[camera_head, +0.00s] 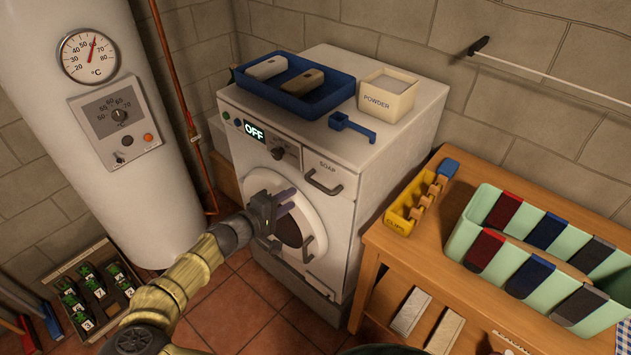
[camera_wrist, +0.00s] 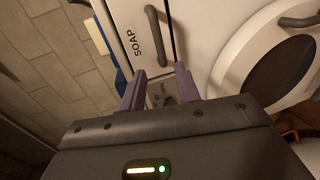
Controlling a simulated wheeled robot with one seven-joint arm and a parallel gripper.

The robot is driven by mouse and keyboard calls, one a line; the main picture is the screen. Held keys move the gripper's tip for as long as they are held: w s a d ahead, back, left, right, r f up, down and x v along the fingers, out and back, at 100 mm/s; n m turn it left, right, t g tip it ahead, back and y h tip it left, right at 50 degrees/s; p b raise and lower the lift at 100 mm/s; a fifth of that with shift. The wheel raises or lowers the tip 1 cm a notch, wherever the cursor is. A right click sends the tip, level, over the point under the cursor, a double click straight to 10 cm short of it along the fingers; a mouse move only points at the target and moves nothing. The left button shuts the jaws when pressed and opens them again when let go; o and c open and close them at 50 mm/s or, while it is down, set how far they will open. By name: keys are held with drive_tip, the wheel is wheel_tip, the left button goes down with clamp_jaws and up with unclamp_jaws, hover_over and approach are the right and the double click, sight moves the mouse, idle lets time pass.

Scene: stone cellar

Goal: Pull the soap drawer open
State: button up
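The soap drawer (camera_head: 335,174) is at the top right of the white washing machine's front, marked SOAP, and looks shut and flush. Its dark bar handle (camera_head: 322,184) runs across the drawer front. My gripper (camera_head: 288,202) is in front of the round door, left of and below the handle, and apart from it. In the wrist view the soap drawer (camera_wrist: 128,30) and its handle (camera_wrist: 158,38) lie ahead of my gripper (camera_wrist: 160,80). The two purple fingers are spread, with nothing held. The handle's lower end appears above the gap between them.
The round door (camera_head: 290,225) has its own handle (camera_head: 308,248) below the drawer. A blue tray (camera_head: 290,112), a blue scoop (camera_head: 352,126) and a powder box (camera_head: 388,95) stand on top of the machine. A wooden table (camera_head: 420,250) stands close on the right, a boiler (camera_head: 120,170) on the left.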

sight(314, 185)
drive_tip(key=p+x, duration=0.3)
drive_tip(key=x, duration=0.8)
drive_tip(key=shift+w+d, duration=0.2)
drive_tip(key=shift+w, duration=0.1)
clamp_jaws()
